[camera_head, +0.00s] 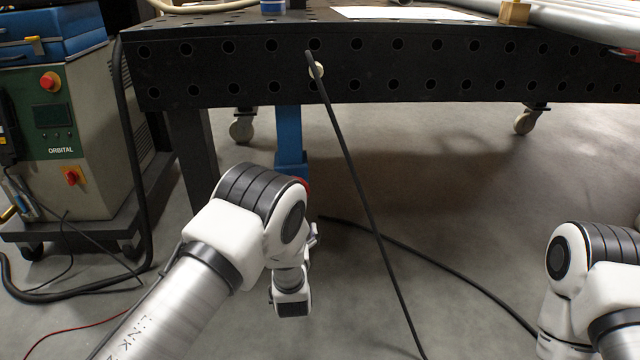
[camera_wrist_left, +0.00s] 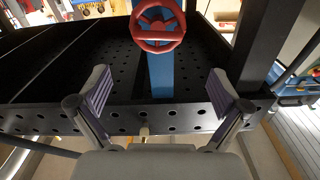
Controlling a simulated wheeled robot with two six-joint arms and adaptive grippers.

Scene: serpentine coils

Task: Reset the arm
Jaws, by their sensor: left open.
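My left arm (camera_head: 187,300) comes in from the lower left in the head view, white and silver with a black ribbed joint. It bends down in front of the table. Its gripper is hidden behind the arm there. In the left wrist view my left gripper (camera_wrist_left: 162,95) has its two purple-padded fingers wide apart, with nothing held between them. My right arm (camera_head: 590,270) shows at the lower right of the head view, and its gripper is out of the picture.
A black perforated table (camera_head: 400,68) spans the back. A blue post (camera_head: 289,140) stands under it; a red handwheel (camera_wrist_left: 158,25) shows in the left wrist view. A dark cable (camera_head: 362,200) slants down from the table edge. A green-grey machine (camera_head: 62,145) stands left.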

